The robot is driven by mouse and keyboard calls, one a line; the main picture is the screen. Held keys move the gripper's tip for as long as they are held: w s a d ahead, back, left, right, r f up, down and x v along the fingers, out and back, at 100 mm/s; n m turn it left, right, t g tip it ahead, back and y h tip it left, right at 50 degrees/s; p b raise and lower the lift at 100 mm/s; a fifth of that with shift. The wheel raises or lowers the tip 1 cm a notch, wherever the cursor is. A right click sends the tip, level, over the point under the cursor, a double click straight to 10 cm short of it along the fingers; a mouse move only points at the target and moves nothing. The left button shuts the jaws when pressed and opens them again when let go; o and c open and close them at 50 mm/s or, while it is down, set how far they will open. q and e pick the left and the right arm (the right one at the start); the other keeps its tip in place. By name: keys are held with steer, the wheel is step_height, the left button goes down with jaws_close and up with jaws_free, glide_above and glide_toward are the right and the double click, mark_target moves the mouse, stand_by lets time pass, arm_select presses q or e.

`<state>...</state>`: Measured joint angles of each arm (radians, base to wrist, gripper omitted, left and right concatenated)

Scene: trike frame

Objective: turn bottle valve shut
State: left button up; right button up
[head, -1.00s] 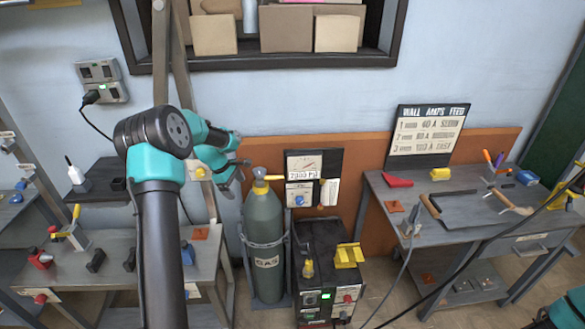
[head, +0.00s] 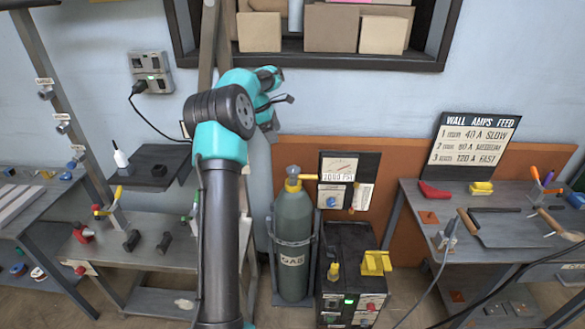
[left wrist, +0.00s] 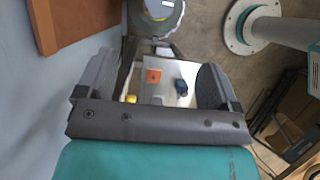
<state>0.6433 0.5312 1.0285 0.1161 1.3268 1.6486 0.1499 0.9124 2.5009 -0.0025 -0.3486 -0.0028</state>
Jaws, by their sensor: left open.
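The grey-green gas bottle (head: 294,240) stands upright in a rack at the centre of the head view. Its yellow valve (head: 293,183) is on top, with a yellow piece reaching right toward the gauge panel. My left gripper (head: 283,98) is open and empty, above the valve and apart from it. In the left wrist view, the open fingers (left wrist: 155,82) have nothing between them. My right gripper is not in view.
A gauge panel (head: 348,180) stands right of the bottle. Below it is a black welding machine (head: 350,262) with a yellow holder. A tool bench (head: 420,210) stands to the right, a shelf bench (head: 150,250) to the left. A box shelf (head: 300,55) hangs above.

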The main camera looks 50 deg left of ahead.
mark_target(293, 169)
arm_select(q)
steer(key=x, duration=1.6)
steer(key=shift+w+d+f, duration=0.1)
steer(key=shift+f, duration=0.25)
steer(key=c, duration=0.9)
